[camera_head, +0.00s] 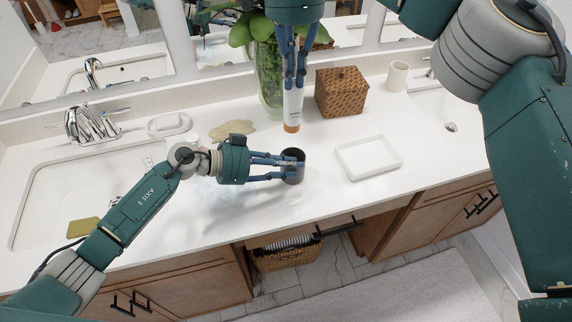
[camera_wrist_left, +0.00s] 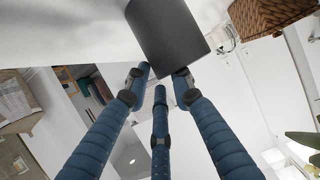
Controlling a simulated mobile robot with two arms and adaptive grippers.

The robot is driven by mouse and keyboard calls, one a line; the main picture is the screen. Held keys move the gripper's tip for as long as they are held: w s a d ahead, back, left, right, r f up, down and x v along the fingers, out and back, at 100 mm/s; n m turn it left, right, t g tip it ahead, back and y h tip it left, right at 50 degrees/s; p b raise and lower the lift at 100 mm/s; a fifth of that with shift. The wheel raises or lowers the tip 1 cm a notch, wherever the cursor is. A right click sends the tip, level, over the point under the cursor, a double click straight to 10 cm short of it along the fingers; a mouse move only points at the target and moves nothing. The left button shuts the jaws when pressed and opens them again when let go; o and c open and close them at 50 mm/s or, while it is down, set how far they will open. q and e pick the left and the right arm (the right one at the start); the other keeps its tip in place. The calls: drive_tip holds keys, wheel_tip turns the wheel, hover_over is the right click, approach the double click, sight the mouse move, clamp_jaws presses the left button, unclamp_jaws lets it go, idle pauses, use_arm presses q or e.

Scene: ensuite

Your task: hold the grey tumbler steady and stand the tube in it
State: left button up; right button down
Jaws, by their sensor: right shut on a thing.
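The dark grey tumbler (camera_head: 293,157) stands upright on the white counter. It also shows large at the top of the left wrist view (camera_wrist_left: 168,35). My left gripper (camera_head: 285,169) is open at the tumbler's left side, low over the counter, with its fingertips reaching along it. Whether they touch it is unclear. My right gripper (camera_head: 292,80) is shut on the white tube (camera_head: 292,108), which hangs upright with its orange-brown end down. The tube is above and behind the tumbler in the head view, clear of it.
A white tray (camera_head: 368,157) lies right of the tumbler. A woven box (camera_head: 341,92), a cup (camera_head: 397,76) and a glass vase (camera_head: 268,75) with leaves stand behind. A soap dish (camera_head: 170,124) is near the left basin (camera_head: 62,180). The counter's front edge is close to the tumbler.

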sight(292, 111)
use_arm(q)
clamp_jaws()
use_arm(e)
drive_tip(key=shift+f, duration=0.1)
use_arm(q)
drive_tip(key=shift+a, duration=0.1)
use_arm(e)
drive_tip(key=shift+f, duration=4.7)
drive_tip(key=c, duration=1.8)
unclamp_jaws()
drive_tip(key=shift+o, duration=0.2)
wheel_tip(292, 111, up, 12)
drive_tip(key=shift+f, duration=0.1)
use_arm(q)
drive_tip(key=shift+o, duration=0.7)
unclamp_jaws()
